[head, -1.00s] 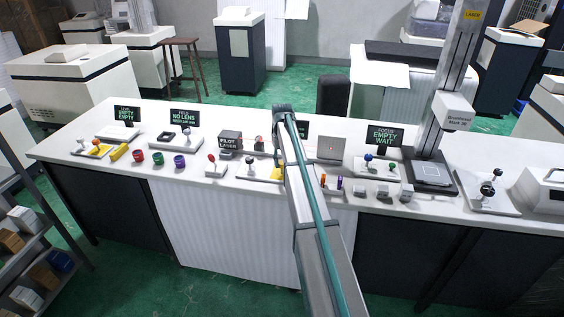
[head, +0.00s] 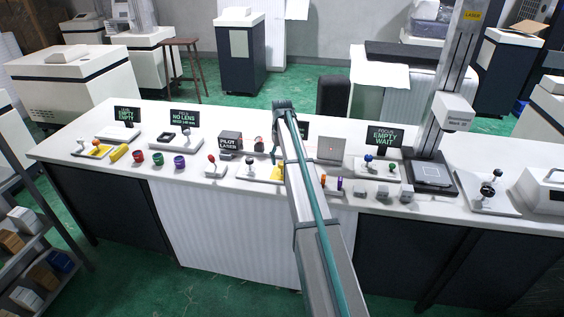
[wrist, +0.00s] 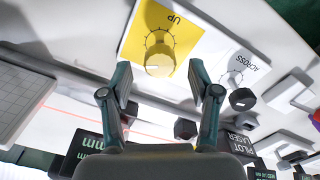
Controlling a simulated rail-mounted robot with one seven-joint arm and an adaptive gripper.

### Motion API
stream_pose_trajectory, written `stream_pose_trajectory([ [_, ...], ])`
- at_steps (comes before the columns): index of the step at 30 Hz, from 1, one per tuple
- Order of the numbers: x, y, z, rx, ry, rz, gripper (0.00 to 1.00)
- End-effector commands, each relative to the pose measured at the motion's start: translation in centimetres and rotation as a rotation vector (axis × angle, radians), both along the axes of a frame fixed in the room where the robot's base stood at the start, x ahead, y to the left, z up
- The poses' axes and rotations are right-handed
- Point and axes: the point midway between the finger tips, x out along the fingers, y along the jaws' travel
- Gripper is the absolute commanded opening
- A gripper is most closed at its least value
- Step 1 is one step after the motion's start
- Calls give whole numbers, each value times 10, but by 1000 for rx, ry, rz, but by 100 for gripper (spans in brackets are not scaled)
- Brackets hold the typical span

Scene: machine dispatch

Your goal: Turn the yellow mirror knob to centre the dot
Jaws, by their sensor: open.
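In the wrist view a yellow panel marked UP (wrist: 183,28) carries a round pale yellow knob (wrist: 160,61) inside a dial ring. My gripper (wrist: 161,82) is open, its two fingers apart on either side of the knob's near edge. I see nothing held, and cannot tell if a finger touches the knob. In the head view my arm hides most of the yellow panel (head: 275,174) and the gripper is hard to make out. An upright grey screen (head: 331,148) stands right of the arm. I cannot make out a dot on it.
Beside the yellow panel is a white panel marked ACROSS (wrist: 240,70) with a dark knob (wrist: 242,98). The pilot laser box (head: 230,141) stands left of my arm. A red beam line crosses the wrist view. Several small parts line the bench front.

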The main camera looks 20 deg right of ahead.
Motion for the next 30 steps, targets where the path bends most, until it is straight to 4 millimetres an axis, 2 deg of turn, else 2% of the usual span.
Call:
stream_pose_trajectory([
  [9,1,0,61,0,-2,0,62],
  [15,1,0,90,0,-2,0,62],
  [21,0,0,102,0,-1,0,62],
  [30,0,0,103,0,0,0,62],
])
